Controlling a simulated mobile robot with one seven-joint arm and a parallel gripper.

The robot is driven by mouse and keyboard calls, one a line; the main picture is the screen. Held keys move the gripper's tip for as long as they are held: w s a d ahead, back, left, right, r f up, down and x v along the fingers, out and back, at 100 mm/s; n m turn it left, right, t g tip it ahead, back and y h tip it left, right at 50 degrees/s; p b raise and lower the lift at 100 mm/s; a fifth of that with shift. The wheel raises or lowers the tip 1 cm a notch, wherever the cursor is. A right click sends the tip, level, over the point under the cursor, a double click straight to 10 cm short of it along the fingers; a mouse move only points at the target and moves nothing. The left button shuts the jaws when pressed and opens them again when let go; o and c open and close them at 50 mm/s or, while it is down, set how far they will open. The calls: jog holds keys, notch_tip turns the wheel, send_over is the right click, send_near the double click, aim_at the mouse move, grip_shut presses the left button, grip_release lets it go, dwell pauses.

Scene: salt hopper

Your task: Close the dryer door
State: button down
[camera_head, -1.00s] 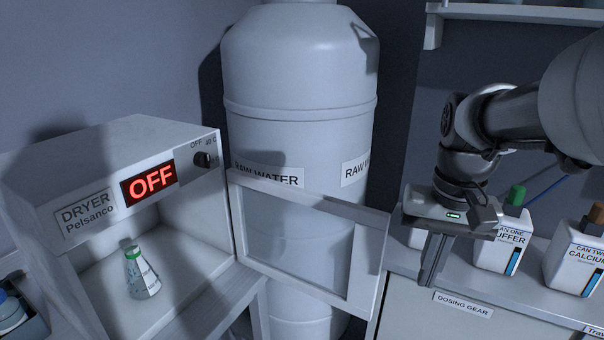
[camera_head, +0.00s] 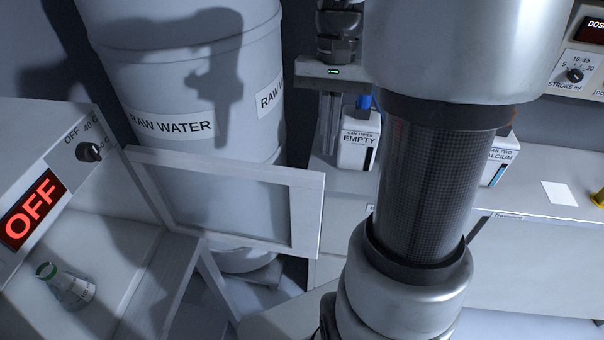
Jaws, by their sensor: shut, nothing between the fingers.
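The dryer (camera_head: 30,140) stands at the left, with a red OFF display (camera_head: 31,209) and a knob (camera_head: 89,152). Its framed, glazed door (camera_head: 306,217) stands wide open, swung out to the right in front of the raw water tank. A conical flask (camera_head: 70,287) with a green neck is inside the dryer. My gripper (camera_head: 328,120) is shut and empty, pointing down beyond the door's free upper right corner, apart from it as far as I can see. My arm hides part of the view to its right.
The raw water tank (camera_head: 180,70) stands behind the door. A counter (camera_head: 530,163) at the right holds the EMPTY can (camera_head: 357,153) near my gripper, and the calcium can (camera_head: 497,168). A white sheet (camera_head: 559,193) lies farther right.

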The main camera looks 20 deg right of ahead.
aim_at(322, 199)
jog(key=shift+s+a+f, duration=0.6)
jog(key=shift+s+f, duration=0.35)
jog(key=shift+f, duration=0.65)
jog(key=shift+s+a+f, duration=0.6)
jog(key=shift+s+f, duration=0.35)
jog(key=shift+f, duration=0.6)
jog(key=shift+s+a+f, duration=0.6)
jog(key=shift+s+f, duration=0.35)
jog(key=shift+f, duration=0.65)
jog(key=shift+s+a, duration=0.1)
